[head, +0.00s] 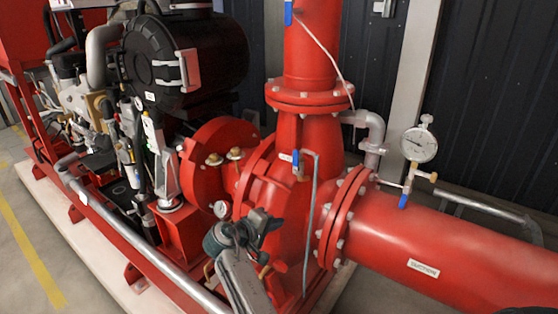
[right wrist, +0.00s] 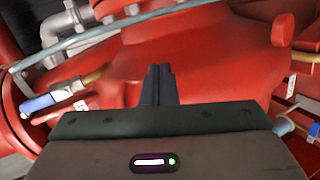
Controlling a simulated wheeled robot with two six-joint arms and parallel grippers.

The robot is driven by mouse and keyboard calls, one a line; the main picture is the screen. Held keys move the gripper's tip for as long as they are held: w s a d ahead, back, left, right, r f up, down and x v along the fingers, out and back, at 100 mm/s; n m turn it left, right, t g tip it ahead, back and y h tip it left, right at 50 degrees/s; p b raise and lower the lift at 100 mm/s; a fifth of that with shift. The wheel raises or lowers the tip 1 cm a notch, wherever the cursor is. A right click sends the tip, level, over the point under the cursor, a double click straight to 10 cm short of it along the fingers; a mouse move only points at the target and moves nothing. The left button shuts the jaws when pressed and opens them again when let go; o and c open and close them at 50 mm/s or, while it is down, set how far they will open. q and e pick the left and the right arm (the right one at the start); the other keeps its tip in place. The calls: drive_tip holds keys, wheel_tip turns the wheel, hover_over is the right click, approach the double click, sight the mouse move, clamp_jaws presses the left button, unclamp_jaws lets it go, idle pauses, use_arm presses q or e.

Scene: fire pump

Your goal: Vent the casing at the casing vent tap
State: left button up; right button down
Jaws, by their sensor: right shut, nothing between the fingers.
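The casing vent tap has a blue lever (head: 295,158) on top of the red pump casing (head: 277,195), and a thin grey bent pipe (head: 312,215) runs down from it. In the right wrist view, a blue lever (right wrist: 38,103) with a white tag lies at the left, beside a brass fitting (right wrist: 90,78). My right gripper (head: 264,222) is shut and empty in front of the casing, lower left of the tap and apart from it. In the right wrist view its fingertips (right wrist: 160,70) are together against the red casing behind. My left gripper is not in view.
A red suction pipe (head: 430,240) with a label extends right, carrying a gauge (head: 419,145) and another blue lever (head: 404,201). A red vertical pipe (head: 312,45) rises behind the tap. The engine (head: 180,60) stands at the left. A small gauge (head: 222,209) is close to my right gripper.

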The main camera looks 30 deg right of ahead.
sight(296, 162)
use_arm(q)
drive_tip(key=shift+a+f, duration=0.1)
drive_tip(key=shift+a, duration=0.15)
use_arm(e)
drive_tip(key=w+a+r+h, duration=0.2)
drive_tip(key=w+r, duration=0.2)
drive_tip(key=r, duration=0.4)
drive_tip(key=w+a+r+h, duration=0.2)
drive_tip(key=w+a+r, duration=0.1)
drive_tip(key=r, duration=0.6)
drive_tip(key=shift+w+a+g, duration=0.3)
drive_tip(key=shift+w+g, duration=0.1)
drive_tip(key=shift+w, duration=0.25)
drive_tip(key=shift+d, duration=0.15)
